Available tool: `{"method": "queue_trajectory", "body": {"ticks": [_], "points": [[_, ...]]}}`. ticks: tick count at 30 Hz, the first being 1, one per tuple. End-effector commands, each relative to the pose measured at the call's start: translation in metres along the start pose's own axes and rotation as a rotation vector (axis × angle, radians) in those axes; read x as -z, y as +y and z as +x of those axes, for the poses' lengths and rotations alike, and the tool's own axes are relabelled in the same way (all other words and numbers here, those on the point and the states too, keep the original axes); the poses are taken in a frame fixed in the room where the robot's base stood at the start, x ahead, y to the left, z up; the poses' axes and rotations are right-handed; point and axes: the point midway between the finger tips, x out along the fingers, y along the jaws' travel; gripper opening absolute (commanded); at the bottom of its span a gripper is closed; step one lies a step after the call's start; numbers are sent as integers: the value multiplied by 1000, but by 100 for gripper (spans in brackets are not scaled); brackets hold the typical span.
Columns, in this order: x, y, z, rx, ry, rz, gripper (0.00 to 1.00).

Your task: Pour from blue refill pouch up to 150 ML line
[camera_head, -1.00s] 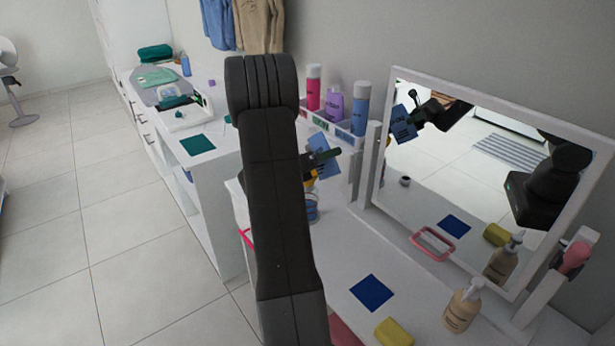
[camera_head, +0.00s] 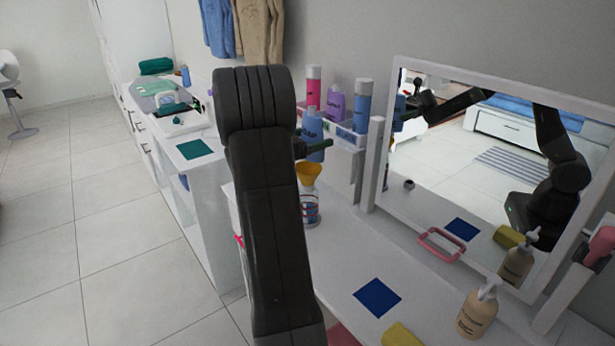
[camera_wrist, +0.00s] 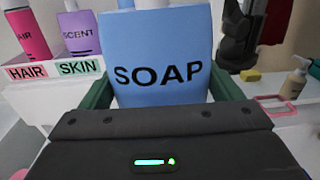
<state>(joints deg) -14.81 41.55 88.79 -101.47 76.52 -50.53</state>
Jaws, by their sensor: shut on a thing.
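The blue refill pouch marked SOAP (camera_wrist: 158,62) is in my gripper (camera_wrist: 165,95), with a dark green finger on each side of it in the wrist view. In the head view the pouch (camera_head: 312,132) is upright and partly hidden behind my arm, above a yellow funnel (camera_head: 308,173). The funnel sits on a clear container with red and blue markings (camera_head: 310,207), on the white counter. The pouch is apart from the funnel. My arm hides part of the container, and I cannot read a 150 ML line or see the liquid level.
A white rack (camera_head: 345,133) with pink, purple and blue bottles stands just behind the pouch. A mirror (camera_head: 480,190) stands to the right. A blue square (camera_head: 377,298), a yellow block (camera_head: 402,337) and a pump bottle (camera_head: 478,312) are on the front counter.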

Motion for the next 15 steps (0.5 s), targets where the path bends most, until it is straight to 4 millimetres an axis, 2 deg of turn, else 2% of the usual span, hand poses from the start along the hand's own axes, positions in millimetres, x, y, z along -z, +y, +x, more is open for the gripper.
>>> {"method": "queue_trajectory", "body": {"ticks": [11,15], "points": [[-1,3,0,0,-1,38,52],[-10,3,0,0,-2,38,52]]}}
